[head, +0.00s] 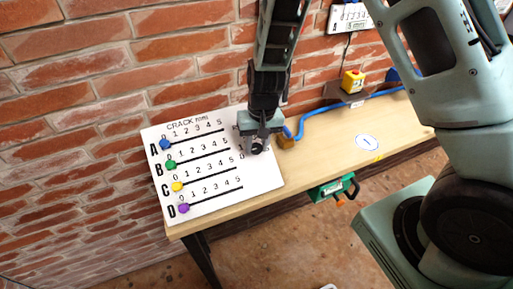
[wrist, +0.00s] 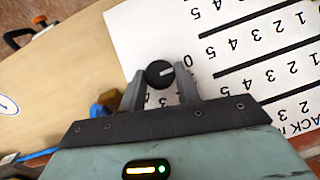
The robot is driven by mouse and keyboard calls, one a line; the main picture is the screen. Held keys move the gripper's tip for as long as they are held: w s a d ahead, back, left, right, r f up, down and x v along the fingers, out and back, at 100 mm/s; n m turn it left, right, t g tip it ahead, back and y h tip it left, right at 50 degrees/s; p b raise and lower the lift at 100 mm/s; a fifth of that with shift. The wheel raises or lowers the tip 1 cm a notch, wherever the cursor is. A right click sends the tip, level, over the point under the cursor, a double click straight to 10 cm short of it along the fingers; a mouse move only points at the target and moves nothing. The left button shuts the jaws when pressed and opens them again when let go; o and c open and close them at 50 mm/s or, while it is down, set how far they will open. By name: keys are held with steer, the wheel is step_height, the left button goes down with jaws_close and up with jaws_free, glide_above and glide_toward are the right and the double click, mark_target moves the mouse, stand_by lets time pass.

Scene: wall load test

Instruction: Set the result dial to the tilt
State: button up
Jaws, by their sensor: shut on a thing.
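The result dial is a round black knob (wrist: 159,73) with a pale pointer mark, on the right part of the white board (head: 262,180). My gripper (wrist: 160,86) is shut on the knob, with one grey finger on each side of it. In the head view my gripper (head: 258,140) comes down from above onto the board's right side and hides most of the dial's scale. In the wrist view the pointer mark points to the right; the numbers around the dial are mostly hidden by the fingers.
The board's crack sliders are blue (head: 165,144), green (head: 171,165), yellow (head: 177,187) and purple (head: 184,208), all near the left ends.

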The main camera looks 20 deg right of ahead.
steer(key=m+b, duration=0.1)
steer(key=b, duration=0.1)
steer(key=m+y+b, duration=0.1)
steer(key=b, duration=0.1)
steer(key=m+y+b, duration=0.1)
steer(key=b, duration=0.1)
steer(key=shift+d+f+m+t+b, duration=0.3)
steer(key=shift+m+t+b, duration=0.05)
steer(key=shift+m+t, duration=0.05)
steer(key=shift+r+m+y+b, duration=0.15)
steer(key=shift+m+y+b, duration=0.35)
steer(key=shift+b, duration=0.5)
steer(key=shift+r+t, duration=0.1)
steer(key=shift+t, duration=0.2)
steer(key=o, duration=1)
steer(key=shift+c, duration=0.2)
steer(key=shift+r, duration=0.1)
steer(key=v, duration=1.7)
steer(key=shift+d, duration=0.15)
